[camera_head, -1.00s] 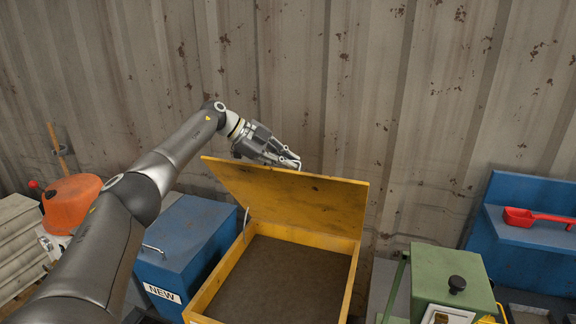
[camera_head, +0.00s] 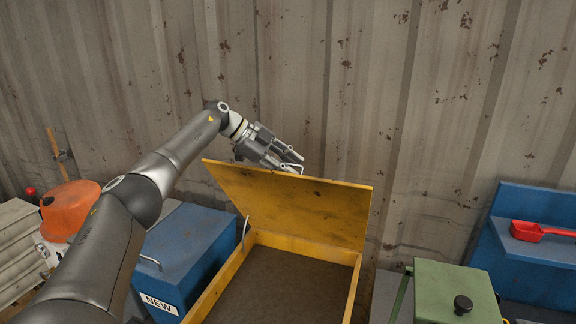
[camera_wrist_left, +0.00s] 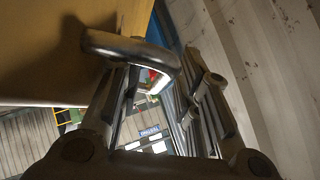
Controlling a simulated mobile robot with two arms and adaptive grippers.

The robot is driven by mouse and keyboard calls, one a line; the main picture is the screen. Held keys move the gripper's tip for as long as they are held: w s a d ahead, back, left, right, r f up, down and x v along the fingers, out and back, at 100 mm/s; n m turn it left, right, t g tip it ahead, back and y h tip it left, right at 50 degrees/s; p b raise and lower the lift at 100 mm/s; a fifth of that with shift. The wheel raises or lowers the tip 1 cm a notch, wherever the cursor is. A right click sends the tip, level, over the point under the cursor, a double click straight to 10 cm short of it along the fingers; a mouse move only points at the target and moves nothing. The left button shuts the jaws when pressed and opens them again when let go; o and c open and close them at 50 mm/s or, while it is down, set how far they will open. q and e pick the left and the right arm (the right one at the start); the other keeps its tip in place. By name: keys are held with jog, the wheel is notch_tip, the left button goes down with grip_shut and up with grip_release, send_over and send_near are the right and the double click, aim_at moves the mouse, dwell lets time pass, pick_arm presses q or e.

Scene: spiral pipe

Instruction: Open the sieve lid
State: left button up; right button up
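The yellow sieve lid (camera_head: 295,205) is raised and tilted up at the back of the yellow sieve box (camera_head: 223,282). The box is open and has dark brown material (camera_head: 285,290) inside. My left gripper (camera_head: 293,161) is behind the lid's upper edge. In the left wrist view, the metal handle (camera_wrist_left: 130,48) on the lid crosses close in front of the left gripper (camera_wrist_left: 165,100). The two fingers are apart, with the handle's bend reaching between them. Whether a finger touches the handle is unclear. My right gripper is out of view.
A blue bin marked NEW (camera_head: 190,250) stands left of the box, with an orange container (camera_head: 70,210) beyond. A green box (camera_head: 455,292) stands at right. A red scoop (camera_head: 530,232) rests on a blue shelf (camera_head: 540,205). A corrugated wall (camera_head: 440,120) closes the back.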

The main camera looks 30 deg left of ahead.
pick_arm(q)
jog(key=v, duration=1.2)
jog(key=shift+f, duration=0.1)
dwell(0.4)
